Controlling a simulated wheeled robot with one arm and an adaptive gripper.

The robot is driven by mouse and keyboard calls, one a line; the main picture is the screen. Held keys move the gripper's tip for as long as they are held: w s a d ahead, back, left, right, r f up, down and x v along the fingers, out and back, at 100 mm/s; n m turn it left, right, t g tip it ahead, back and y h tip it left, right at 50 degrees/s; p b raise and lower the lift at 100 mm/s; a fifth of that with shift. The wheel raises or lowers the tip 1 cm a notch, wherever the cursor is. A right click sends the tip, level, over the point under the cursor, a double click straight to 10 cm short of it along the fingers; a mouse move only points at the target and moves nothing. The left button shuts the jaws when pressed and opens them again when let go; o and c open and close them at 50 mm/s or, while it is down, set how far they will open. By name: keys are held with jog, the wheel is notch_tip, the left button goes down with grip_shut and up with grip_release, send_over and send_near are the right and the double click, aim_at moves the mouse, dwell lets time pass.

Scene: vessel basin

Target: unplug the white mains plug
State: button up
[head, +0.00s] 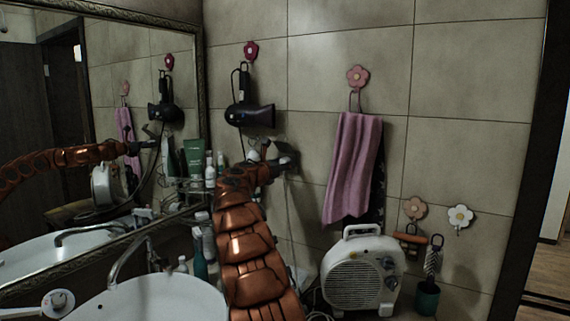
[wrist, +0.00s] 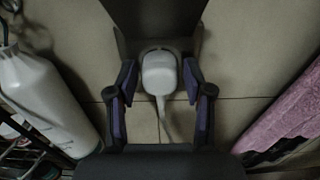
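The white mains plug (wrist: 158,72) is at a socket on the tiled wall in the wrist view, with its pale cable running down from it. My gripper (wrist: 158,85) is open, with one finger on each side of the plug and a small gap on both sides. In the head view my gripper (head: 284,162) is at the wall below the hair dryer. I cannot make out the plug there. The socket face is mostly hidden behind the plug.
A black hair dryer (head: 250,115) hangs above my gripper. A pink towel (head: 354,168) hangs to the right, and a white fan heater (head: 360,277) stands below it. Bottles (head: 210,170) and a mirror (head: 95,110) are on the left, above the basin (head: 150,300).

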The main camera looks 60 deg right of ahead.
grip_shut()
jog(key=shift+a, duration=0.15)
dwell(0.4)
jog(key=shift+s+a+b, duration=0.1)
jog(key=shift+a+b, duration=1.25)
jog(key=shift+a, duration=1.55)
jog(key=shift+r, duration=0.15)
